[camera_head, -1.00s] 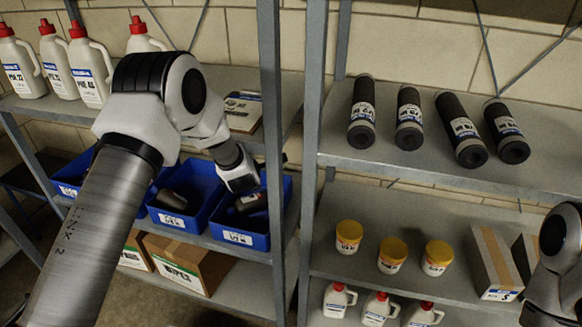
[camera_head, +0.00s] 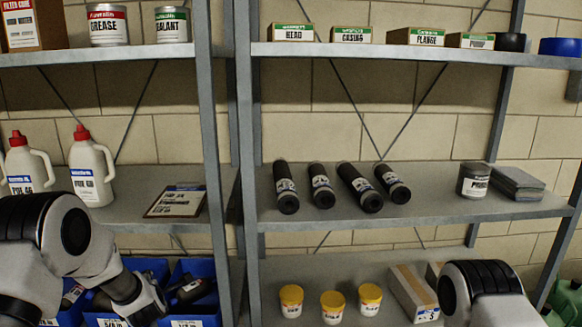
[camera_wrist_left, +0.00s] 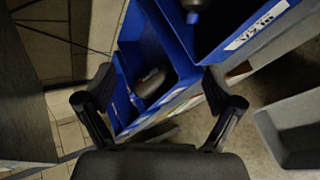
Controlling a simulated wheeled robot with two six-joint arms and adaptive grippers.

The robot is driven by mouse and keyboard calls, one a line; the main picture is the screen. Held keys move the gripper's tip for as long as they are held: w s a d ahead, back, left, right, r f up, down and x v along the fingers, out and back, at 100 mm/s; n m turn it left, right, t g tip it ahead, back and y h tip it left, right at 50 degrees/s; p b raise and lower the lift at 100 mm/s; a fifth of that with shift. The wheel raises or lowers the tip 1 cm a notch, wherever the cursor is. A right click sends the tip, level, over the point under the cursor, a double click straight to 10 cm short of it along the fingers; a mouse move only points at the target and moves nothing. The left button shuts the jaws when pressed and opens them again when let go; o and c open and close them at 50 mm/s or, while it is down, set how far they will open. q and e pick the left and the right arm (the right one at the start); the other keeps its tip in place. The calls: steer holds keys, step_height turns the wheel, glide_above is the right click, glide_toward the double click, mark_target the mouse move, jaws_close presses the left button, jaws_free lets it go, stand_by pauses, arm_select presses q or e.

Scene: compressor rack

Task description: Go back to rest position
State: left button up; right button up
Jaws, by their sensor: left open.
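My left gripper (camera_wrist_left: 160,98) is open, with its two dark fingers spread wide and nothing between them. Behind the fingers, a blue bin (camera_wrist_left: 168,50) holds a dark rounded part (camera_wrist_left: 151,81); I cannot tell how far off it is. In the head view my left arm reaches in from the left, its wrist in front of the blue bins (camera_head: 205,267) at the bottom; the fingers are not clear there. My right arm shows only as a link at the bottom right, and its gripper is out of view.
A grey upright (camera_head: 246,150) parts two shelf bays. Dark cylinders (camera_head: 322,186) and a grey can (camera_head: 473,181) stand or lie on the right middle shelf (camera_head: 430,209). Yellow-lidded tubs (camera_head: 333,306) sit below. White jugs (camera_head: 90,170) stand at left.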

arm_select(q)
steer(key=s+d+f+m+g+h, duration=0.1)
steer(key=s+d+f+m+g, duration=0.2)
steer(key=s+f, duration=0.75)
steer(key=s+d+f+m+g+h, duration=0.1)
steer(key=s+d+f+m+g, duration=0.15)
steer(key=s+f, duration=0.8)
steer(key=s+d+m+g+h, duration=0.1)
steer(key=s+d+m+g, duration=0.15)
steer(key=s+m, duration=0.75)
steer(key=s+d+m+g+h, duration=0.1)
steer(key=s+d+m+g, duration=0.15)
steer(key=s+m, duration=0.75)
steer(key=s+r+p, duration=0.3)
steer(key=r+p, duration=0.9)
steer(key=shift+s+r, duration=0.25)
arm_select(e)
step_height(320, 180, up, 12)
steer(key=shift+w+d+f, duration=0.15)
steer(key=shift+w+f, duration=0.1)
steer(key=shift+w, duration=0.2)
arm_select(q)
steer(key=shift+d+n, duration=0.1)
steer(key=shift+n, duration=0.15)
